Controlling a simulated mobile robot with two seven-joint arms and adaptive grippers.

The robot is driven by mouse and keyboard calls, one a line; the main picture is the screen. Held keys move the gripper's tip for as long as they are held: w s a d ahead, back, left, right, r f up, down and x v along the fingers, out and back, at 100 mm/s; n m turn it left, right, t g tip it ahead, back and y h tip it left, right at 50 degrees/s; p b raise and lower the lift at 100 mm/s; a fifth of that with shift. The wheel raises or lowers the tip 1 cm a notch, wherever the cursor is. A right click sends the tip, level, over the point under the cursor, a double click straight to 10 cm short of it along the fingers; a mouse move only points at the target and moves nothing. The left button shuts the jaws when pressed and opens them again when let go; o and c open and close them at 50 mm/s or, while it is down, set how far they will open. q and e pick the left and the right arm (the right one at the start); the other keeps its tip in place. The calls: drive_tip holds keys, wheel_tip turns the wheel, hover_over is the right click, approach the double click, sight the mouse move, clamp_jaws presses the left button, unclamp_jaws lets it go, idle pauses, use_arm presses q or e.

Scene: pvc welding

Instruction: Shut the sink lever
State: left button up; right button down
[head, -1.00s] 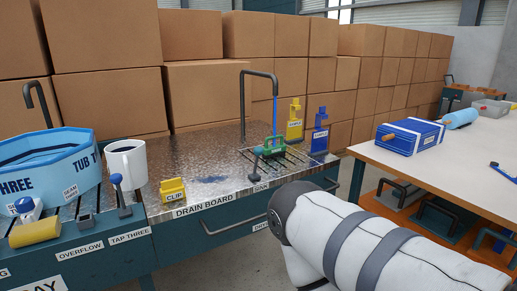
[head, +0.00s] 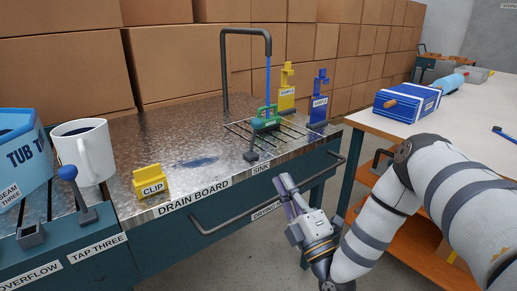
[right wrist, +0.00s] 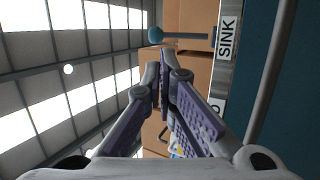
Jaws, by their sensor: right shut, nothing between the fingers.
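The sink lever (head: 253,142) is a short dark stem with a rounded knob, standing at the counter's front edge behind the SINK label (head: 262,168). A blue stream (head: 268,82) runs down from the dark tap (head: 247,31) onto a green object (head: 267,113) over the grate (head: 292,133). My right gripper (head: 285,180) is shut and empty, in front of the counter, below and right of the lever and apart from it. My left gripper is out of view.
A handle bar (head: 225,220) runs along the counter front, close to my right gripper. A yellow clip (head: 151,181), a white mug (head: 88,150) and the tap three lever (head: 80,192) stand left. A white table (head: 380,125) is right.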

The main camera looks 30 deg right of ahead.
sight(257, 129)
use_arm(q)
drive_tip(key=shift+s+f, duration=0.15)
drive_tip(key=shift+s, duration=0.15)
use_arm(e)
drive_tip(key=x, duration=1.3)
drive_tip(key=shift+r, duration=0.25)
drive_tip(key=r+p, duration=0.1)
drive_tip(key=w+r+g+p, duration=0.1)
drive_tip(key=shift+a+r+n+p, duration=0.25)
drive_tip(key=shift+r+n+p, duration=0.05)
drive_tip(key=shift+r+p, duration=0.05)
drive_tip(key=shift+w+f+g+y+p, duration=0.15)
drive_tip(key=shift+w+g+y+p, duration=0.15)
drive_tip(key=shift+w+g+p, duration=0.25)
drive_tip(key=shift+w+d+f, duration=0.1)
drive_tip(key=shift+w+f, duration=0.05)
drive_tip(key=shift+f, duration=0.3)
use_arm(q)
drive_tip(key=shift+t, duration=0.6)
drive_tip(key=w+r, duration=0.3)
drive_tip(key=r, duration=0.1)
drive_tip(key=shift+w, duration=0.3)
